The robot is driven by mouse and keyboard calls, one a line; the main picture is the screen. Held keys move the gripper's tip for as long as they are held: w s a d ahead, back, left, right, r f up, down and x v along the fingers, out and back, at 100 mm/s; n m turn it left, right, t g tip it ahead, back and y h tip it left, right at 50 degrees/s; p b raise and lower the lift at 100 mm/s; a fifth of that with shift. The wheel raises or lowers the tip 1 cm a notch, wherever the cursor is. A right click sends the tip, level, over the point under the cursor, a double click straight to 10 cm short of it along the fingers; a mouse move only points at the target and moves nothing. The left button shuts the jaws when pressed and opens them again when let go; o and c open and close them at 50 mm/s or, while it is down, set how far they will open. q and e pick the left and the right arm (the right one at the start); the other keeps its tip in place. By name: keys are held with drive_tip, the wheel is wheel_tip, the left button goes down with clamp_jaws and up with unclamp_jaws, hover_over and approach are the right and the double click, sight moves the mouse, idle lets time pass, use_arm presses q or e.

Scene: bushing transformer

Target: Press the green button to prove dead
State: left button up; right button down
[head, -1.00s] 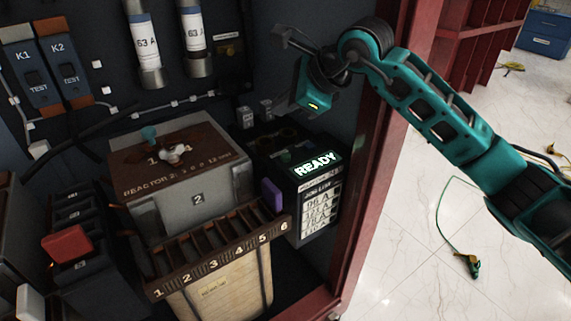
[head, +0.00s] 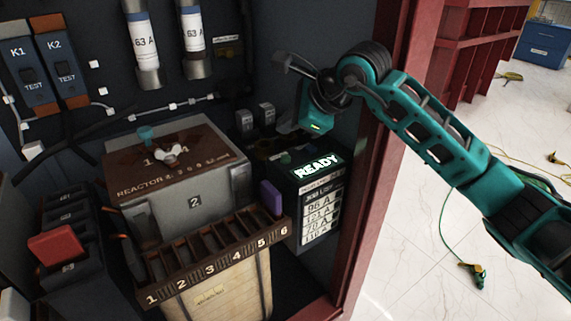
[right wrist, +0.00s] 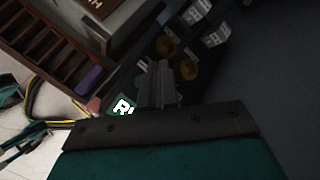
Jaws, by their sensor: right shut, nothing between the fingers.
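The dark control box (head: 312,228) with the lit READY display (head: 317,167) stands at the right inside the cabinet. A small green spot, which looks like the green button (head: 287,157), shows on its top panel left of the display. My right gripper (head: 286,130) is above and behind that panel, pointing down toward it. My left gripper is not in view.
The reactor block (head: 195,205) and a numbered slotted rack (head: 215,262) stand left of the control box. A purple block (head: 271,197) stands at the rack's right end. The red cabinet post (head: 370,190) rises close to my right arm.

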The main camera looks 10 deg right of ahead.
sight(289, 162)
wheel_tip(289, 162, down, 3)
drive_tip(key=shift+f+b, duration=0.1)
drive_tip(key=shift+b, duration=0.7)
drive_tip(key=shift+f, duration=0.3)
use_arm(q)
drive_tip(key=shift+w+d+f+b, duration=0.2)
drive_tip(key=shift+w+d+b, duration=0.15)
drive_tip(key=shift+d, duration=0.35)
use_arm(e)
drive_tip(key=shift+f, duration=0.15)
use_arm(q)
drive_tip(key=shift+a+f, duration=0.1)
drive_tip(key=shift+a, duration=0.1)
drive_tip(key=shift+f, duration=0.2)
use_arm(e)
drive_tip(key=shift+f, duration=0.15)
use_arm(q)
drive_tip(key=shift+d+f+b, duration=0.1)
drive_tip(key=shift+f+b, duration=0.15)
drive_tip(key=shift+b, duration=0.15)
use_arm(e)
drive_tip(key=shift+f, duration=0.3)
